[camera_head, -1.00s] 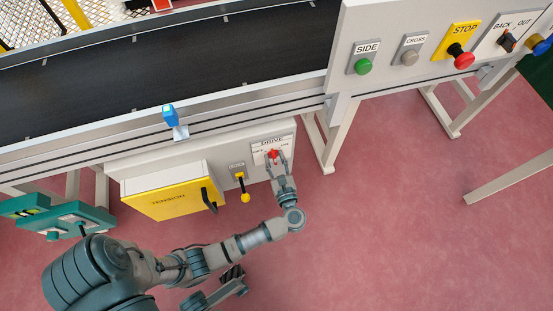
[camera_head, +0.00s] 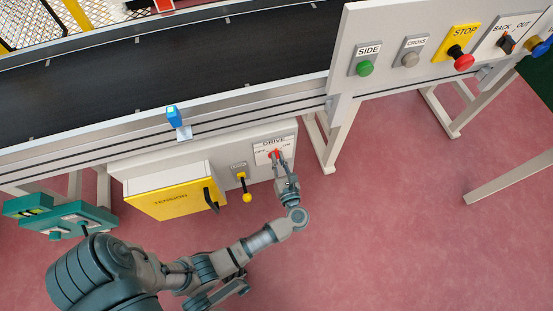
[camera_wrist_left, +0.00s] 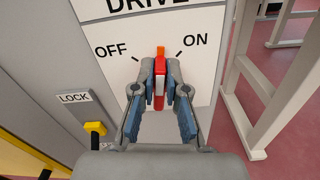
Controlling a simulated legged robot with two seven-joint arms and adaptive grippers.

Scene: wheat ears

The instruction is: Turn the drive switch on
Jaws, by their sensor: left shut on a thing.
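The drive switch (camera_wrist_left: 159,84) is a red handle with an orange tip on a white plate (camera_wrist_left: 110,55) marked DRIVE, with OFF on the left and ON on the right. In the left wrist view the handle stands about upright between the two marks. My left gripper (camera_wrist_left: 158,88) is shut on the handle, its fingers on both sides of it. In the head view the switch (camera_head: 273,154) shows small at the tip of my left gripper (camera_head: 279,162). My right gripper is not in view.
A yellow lever (camera_head: 242,180) under a LOCK label and a yellow TENSION box (camera_head: 170,196) with a dark handle stand left of the switch. A conveyor (camera_head: 160,70) runs above. Side, cross and stop buttons sit on a panel (camera_head: 400,25) at upper right.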

